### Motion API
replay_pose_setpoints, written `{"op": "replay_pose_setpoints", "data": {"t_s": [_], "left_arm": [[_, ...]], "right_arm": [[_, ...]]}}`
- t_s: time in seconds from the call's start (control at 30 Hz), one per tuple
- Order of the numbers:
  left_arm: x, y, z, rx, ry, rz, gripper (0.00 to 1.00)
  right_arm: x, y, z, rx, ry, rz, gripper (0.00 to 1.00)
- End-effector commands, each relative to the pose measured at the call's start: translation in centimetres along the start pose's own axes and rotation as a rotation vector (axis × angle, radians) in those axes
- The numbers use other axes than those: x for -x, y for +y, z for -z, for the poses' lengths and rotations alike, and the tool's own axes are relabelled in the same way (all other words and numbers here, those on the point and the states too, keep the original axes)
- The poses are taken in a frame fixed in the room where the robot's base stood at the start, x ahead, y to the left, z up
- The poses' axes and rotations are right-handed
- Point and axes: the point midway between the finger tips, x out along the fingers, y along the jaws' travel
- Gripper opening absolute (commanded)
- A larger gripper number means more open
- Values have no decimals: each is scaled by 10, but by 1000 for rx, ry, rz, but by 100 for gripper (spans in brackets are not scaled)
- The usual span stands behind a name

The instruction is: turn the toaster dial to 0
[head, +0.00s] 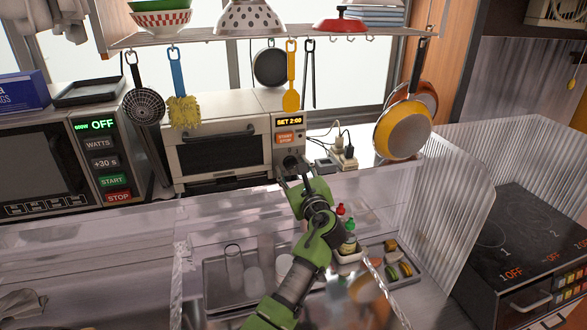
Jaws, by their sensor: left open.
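The toaster (222,148) is a cream countertop oven at the back of the counter, with its glass door shut. Its display (288,121) reads "SET 2:00" in orange, above an orange START/STOP button (286,138). The dark dial (290,160) is low on the right-hand panel, partly hidden by my gripper. My left gripper (293,173) is open, with its fingertips right in front of the dial. I cannot tell whether they touch it. My right gripper is not in view.
A microwave (35,165) stands left of the toaster. Utensils and pans, including a yellow pan (402,130), hang from the shelf above. Sockets and cables (342,155) lie to the right.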

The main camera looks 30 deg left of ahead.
Motion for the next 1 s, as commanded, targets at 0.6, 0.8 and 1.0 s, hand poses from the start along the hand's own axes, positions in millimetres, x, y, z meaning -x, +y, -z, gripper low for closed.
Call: {"op": "replay_pose_setpoints", "data": {"t_s": [0.6, 0.8, 1.0], "left_arm": [[0, 0, 0, 30, 0, 0, 6], [0, 1, 1, 128, 0, 0, 6], [0, 2, 3, 291, 0, 0, 6]], "right_arm": [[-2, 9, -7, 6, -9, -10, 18], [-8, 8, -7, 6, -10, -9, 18], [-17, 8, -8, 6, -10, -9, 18]]}}
